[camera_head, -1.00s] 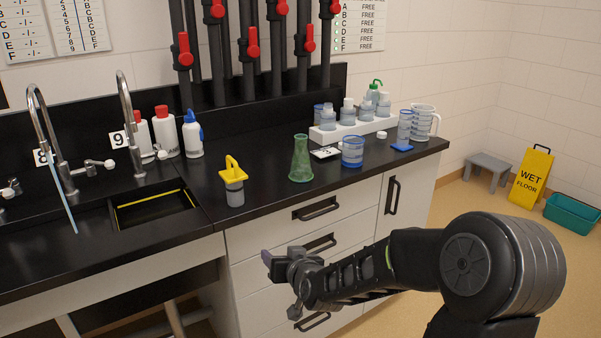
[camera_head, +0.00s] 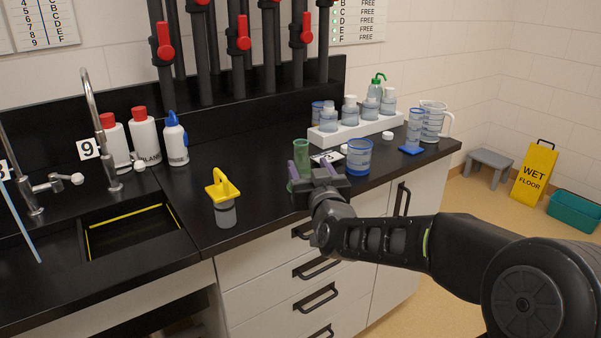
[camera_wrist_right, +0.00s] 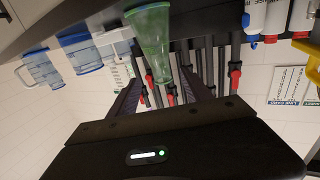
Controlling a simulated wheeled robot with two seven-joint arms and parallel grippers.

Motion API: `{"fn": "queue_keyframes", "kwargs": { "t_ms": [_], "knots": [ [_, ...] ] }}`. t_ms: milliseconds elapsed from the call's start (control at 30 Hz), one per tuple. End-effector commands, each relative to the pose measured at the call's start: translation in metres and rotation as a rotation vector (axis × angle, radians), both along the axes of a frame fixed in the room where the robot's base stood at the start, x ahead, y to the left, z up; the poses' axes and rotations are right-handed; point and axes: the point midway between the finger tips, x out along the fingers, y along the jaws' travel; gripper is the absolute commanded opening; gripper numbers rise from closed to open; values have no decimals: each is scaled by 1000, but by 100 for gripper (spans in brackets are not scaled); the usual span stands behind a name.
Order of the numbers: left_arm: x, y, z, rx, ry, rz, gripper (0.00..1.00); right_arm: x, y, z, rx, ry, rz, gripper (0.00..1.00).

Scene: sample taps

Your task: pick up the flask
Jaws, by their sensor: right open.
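The flask (camera_head: 301,151) is green, translucent and conical, and stands upright on the black counter. In the head view my right gripper (camera_head: 311,172) is in front of it and hides most of its lower body. In the right wrist view the flask (camera_wrist_right: 152,45) appears upside down, its neck pointing down between my two open fingers (camera_wrist_right: 160,88). The right gripper is open, and no grip on the flask shows. My left gripper is not in view.
A blue-banded beaker (camera_head: 358,157) stands close right of the flask. A yellow-handled jar (camera_head: 223,200) stands to its left. A white rack (camera_head: 352,129) of bottles is behind right. The sink (camera_head: 135,231) is at left.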

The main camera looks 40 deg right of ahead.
Motion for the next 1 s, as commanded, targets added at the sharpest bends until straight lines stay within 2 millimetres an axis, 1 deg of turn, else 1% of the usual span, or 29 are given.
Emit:
{"fn": "queue_keyframes", "kwargs": {
  "t_ms": [133, 233, 500, 600, 667, 900, 1000],
  "knots": [
    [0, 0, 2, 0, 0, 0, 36, 14, -6, 0, 1, 2, 0, 57],
    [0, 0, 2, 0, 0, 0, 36, 21, -9, 0, 1, 2, 0, 57],
    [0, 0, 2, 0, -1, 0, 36, 22, -10, 0, 1, 1, 1, 57],
    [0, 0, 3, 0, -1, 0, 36, 26, -11, 0, 1, 2, 1, 57],
    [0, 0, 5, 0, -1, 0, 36, 32, -14, 0, 1, 2, 1, 57],
    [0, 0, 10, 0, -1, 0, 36, 63, -27, 0, 1, 2, 1, 57],
    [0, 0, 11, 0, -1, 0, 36, 69, -30, 0, 0, 1, 1, 57]
  ]
}}
